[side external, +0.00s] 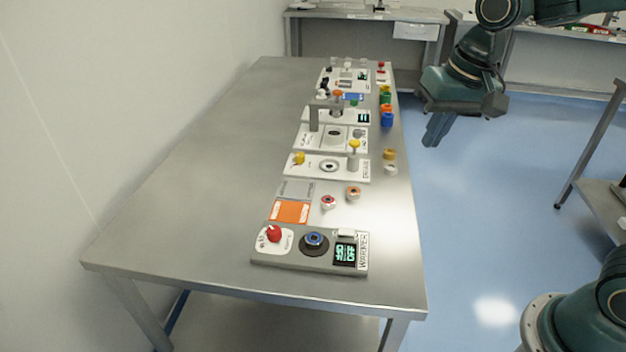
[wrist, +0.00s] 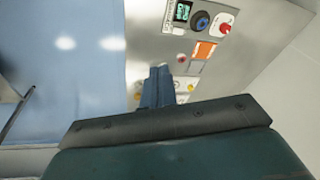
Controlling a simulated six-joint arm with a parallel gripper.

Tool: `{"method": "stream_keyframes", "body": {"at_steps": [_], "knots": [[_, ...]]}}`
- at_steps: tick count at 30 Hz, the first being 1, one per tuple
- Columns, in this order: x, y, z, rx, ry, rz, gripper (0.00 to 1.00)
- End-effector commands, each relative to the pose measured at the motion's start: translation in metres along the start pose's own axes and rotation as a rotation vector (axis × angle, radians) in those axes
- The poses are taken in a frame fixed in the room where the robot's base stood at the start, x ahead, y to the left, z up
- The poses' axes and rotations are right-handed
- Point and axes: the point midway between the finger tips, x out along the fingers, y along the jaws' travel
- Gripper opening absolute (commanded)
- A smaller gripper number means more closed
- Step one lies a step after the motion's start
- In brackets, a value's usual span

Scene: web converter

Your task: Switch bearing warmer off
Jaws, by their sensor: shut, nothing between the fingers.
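The bearing warmer (side external: 310,262) is a grey panel at the near end of the steel table, with "WARMER" lettering at its right side. It carries a red knob (side external: 274,233) on a white dial plate, a dark round seat with a blue ring (side external: 315,241), and a lit green display (side external: 345,253). In the wrist view the red knob (wrist: 224,28), blue ring (wrist: 201,21) and display (wrist: 182,12) show at the top. The knob's exact setting is too small to read. My gripper (side external: 432,138) is shut and empty, in the air right of the table, well away from the warmer.
The steel table (side external: 190,170) is bare on its left. Behind the warmer lie an orange card (side external: 289,211), two small ringed parts (side external: 328,202), and several other panels with knobs and posts. Coloured parts (side external: 387,110) line the right edge. A wall stands at left.

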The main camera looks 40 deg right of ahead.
Motion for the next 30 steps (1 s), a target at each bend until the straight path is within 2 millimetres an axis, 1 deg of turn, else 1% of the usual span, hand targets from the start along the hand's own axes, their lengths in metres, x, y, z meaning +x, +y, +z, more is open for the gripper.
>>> {"method": "stream_keyframes", "body": {"at_steps": [3,8,15,24,30], "knots": [[0.014,-0.011,-0.012,0.041,-0.028,0.012,0.00],[0.033,-0.024,-0.027,0.098,-0.059,0.029,0.00],[0.066,-0.044,-0.046,0.186,-0.105,0.059,0.00],[0.114,-0.067,-0.064,0.294,-0.156,0.105,0.00],[0.145,-0.079,-0.070,0.354,-0.182,0.135,0.00]]}}
